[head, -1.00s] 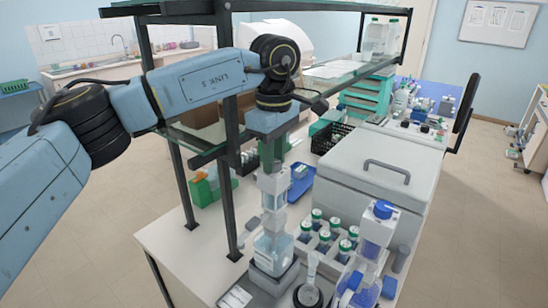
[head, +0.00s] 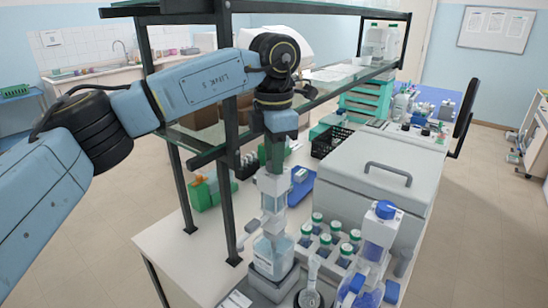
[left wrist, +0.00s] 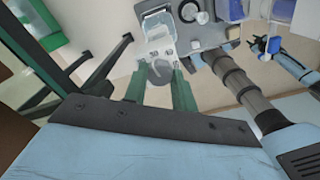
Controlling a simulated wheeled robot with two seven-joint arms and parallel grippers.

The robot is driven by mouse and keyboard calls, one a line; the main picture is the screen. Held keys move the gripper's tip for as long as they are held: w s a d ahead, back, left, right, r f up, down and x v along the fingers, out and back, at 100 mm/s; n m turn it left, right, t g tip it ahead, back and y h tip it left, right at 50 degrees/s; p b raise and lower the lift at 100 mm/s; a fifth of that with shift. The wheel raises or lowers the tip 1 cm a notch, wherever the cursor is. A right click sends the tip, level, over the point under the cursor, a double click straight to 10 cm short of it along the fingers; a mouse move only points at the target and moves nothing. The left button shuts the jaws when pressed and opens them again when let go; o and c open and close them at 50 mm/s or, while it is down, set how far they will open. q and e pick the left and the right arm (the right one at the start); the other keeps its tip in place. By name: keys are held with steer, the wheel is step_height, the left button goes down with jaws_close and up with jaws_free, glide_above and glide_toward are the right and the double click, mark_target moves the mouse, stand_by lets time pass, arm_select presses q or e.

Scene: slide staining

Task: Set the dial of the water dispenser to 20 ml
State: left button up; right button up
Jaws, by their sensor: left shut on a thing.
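The water dispenser (head: 272,248) is a clear bottle of liquid with a pale pump head (head: 272,195), upright near the front of the bench. My left gripper (head: 275,160) comes down from above, fingers pointing down at the top of the dispenser. In the left wrist view its two green fingers (left wrist: 163,88) close around the grey rounded dial (left wrist: 160,73) at the dispenser's top.
Several green-capped bottles (head: 326,240) stand in a rack to the right, beside a blue-capped bottle (head: 380,235). A large grey box (head: 375,165) stands behind them. A dark shelf post (head: 229,150) rises close to the left. A blue tray (head: 301,187) lies behind the dispenser.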

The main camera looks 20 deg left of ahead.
arm_select(q)
steer(key=n, duration=0.6)
steer(key=shift+b, duration=0.4)
stand_by(0.3)
steer(key=o, duration=1)
step_height(320, 180, up, 13)
steer(key=shift+r, duration=0.2)
